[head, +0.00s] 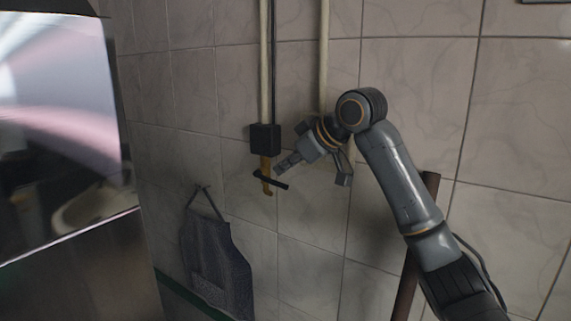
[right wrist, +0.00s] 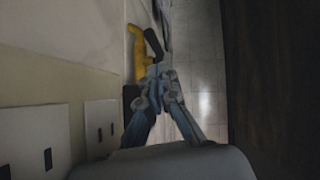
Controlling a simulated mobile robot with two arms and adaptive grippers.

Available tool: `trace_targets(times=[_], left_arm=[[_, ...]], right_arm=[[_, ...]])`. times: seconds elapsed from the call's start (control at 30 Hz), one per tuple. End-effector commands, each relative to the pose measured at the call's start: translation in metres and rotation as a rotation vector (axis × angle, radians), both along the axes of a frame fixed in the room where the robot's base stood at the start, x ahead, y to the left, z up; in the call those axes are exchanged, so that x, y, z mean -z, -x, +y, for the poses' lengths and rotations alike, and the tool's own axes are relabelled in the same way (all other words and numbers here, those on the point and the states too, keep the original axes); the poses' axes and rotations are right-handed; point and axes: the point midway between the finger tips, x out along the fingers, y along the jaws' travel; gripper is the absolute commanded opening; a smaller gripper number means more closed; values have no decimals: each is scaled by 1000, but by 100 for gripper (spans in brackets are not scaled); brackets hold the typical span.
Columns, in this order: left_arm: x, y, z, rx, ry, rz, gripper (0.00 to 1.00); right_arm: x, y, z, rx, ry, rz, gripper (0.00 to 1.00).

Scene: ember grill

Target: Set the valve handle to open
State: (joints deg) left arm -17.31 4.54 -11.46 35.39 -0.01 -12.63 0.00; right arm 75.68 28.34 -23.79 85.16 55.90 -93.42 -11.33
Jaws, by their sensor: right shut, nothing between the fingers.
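The valve handle (head: 273,181) is a short black bar. In the head view it lies crosswise over the yellow pipe (head: 265,165), sloping down to the right. The pipe hangs below a black box (head: 265,138) on the tiled wall. My right gripper (head: 281,166) is shut and empty, just right of the pipe and slightly above the handle's right end. In the right wrist view the yellow pipe (right wrist: 140,55) and black handle (right wrist: 153,43) show just beyond the shut fingertips (right wrist: 161,72). I cannot tell whether they touch the handle. My left gripper is not in view.
Pale vertical pipes (head: 324,50) run down the wall. A dark apron (head: 215,262) hangs below left. A large metal unit (head: 75,255) stands at the left. A brown post (head: 405,285) is behind my right arm. Wall sockets (right wrist: 40,140) show in the right wrist view.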

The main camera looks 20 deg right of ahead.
Motion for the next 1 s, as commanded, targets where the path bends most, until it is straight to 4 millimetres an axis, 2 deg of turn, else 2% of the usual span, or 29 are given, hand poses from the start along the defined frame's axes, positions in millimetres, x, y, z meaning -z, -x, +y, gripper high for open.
trace_targets(times=[0.03,0.27,0.63,1.0], left_arm=[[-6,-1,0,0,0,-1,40],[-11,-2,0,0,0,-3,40],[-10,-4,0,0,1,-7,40],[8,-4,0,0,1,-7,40]], right_arm=[[4,-1,-1,1,0,1,0],[19,-4,-2,0,-1,0,0],[21,-4,-2,0,-1,-2,0],[28,-3,-3,0,-58,-76,0]])
